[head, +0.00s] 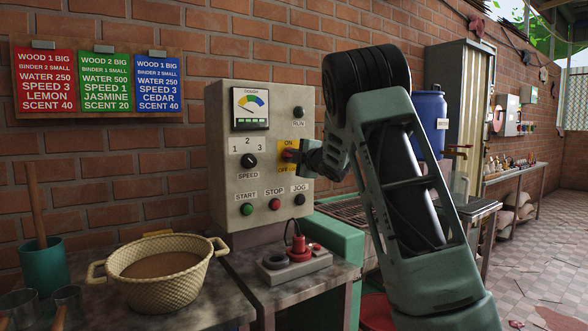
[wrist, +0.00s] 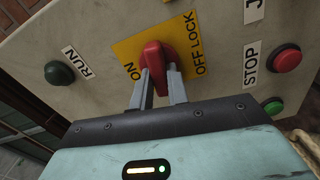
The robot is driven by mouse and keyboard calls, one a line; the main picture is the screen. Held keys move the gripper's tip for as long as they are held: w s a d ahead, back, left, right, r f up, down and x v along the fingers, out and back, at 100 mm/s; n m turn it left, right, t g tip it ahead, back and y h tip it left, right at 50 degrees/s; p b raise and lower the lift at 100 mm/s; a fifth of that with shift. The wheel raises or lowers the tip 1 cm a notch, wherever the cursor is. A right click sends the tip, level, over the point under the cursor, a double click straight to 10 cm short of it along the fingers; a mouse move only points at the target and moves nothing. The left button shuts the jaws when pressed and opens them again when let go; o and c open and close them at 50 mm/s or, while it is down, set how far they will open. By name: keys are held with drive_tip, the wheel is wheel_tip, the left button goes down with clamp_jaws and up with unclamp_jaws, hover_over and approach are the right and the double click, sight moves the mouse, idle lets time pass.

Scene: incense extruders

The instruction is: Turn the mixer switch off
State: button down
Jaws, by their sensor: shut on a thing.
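The mixer switch is a red knob (head: 288,154) on a yellow plate (head: 286,145) marked ON and OFF LOCK, at the right side of the grey control box (head: 222,118). In the wrist view the red knob (wrist: 155,64) sits between my two grey fingers, with ON to its left and OFF LOCK to its right. My gripper (wrist: 157,82) is shut on the knob. In the head view my gripper (head: 299,156) reaches the plate from the right and hides part of it. I cannot tell clearly which label the knob points to.
The box also carries a speed dial (head: 249,160), a green START button (head: 247,209), a red STOP button (head: 275,204) and a RUN lamp (head: 298,112). Below are a woven basket (head: 150,288) of brown material and a small red-buttoned control unit (head: 298,262).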

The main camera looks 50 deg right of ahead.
drive_tip(key=shift+f+n+b, duration=0.15)
drive_tip(key=shift+n+b, duration=0.65)
drive_tip(key=c, duration=1.4)
unclamp_jaws()
drive_tip(key=shift+o, duration=0.2)
drive_tip(key=b+v, duration=0.1)
drive_tip(key=v, duration=1.6)
drive_tip(key=shift+s, duration=0.2)
